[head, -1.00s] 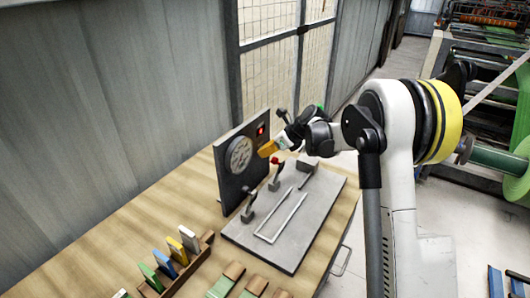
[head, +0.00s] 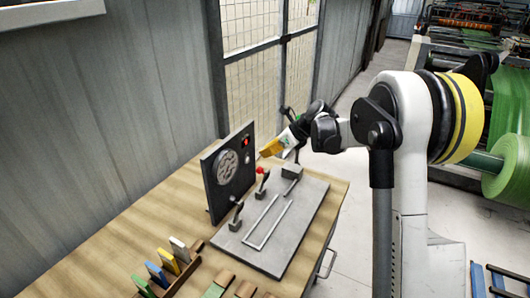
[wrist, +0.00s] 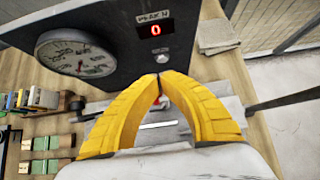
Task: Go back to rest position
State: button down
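My gripper (head: 272,149) is held in the air above the grey fixture plate on the bench, in front of the dark gauge panel (head: 216,172). In the wrist view its yellow fingers (wrist: 160,77) come together at the tips with nothing visible between them. The panel's round dial (wrist: 72,52) and red display reading 0 (wrist: 155,29) show beyond the fingers. A red-knobbed lever (head: 261,171) stands on the plate below my gripper, apart from it in the head view.
The wooden bench (head: 130,222) carries the grey plate (head: 300,215) with upright clamps. A rack of coloured blocks (head: 190,268) stands at the front. A wire-mesh fence (head: 255,95) is behind; a machine with a green roll (head: 508,165) is at right. Grey floor lies between.

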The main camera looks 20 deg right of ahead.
dwell(0.3)
jog(key=s+a+r+n+h+b, duration=0.15)
jog(key=s+r+n, duration=0.35)
jog(key=s, duration=0.5)
jog(key=s+a+r+n+h+b, duration=0.1)
jog(key=s+a+r+n+h, duration=0.1)
jog(key=s+n, duration=0.7)
jog(key=s+f+n+h+b, duration=0.1)
jog(key=s+f+n, duration=0.1)
jog(key=s+n, duration=0.4)
jog(key=s+d+f+n+h, duration=0.1)
jog(key=s+n, duration=0.5)
jog(key=s, duration=0.8)
notch_tip(320, 180, down, 2)
jog(key=shift+d+f+n+t+h+b, duration=0.15)
jog(key=shift+f+n+t+h+b, duration=0.05)
jog(key=shift+n+t+h+b, duration=0.25)
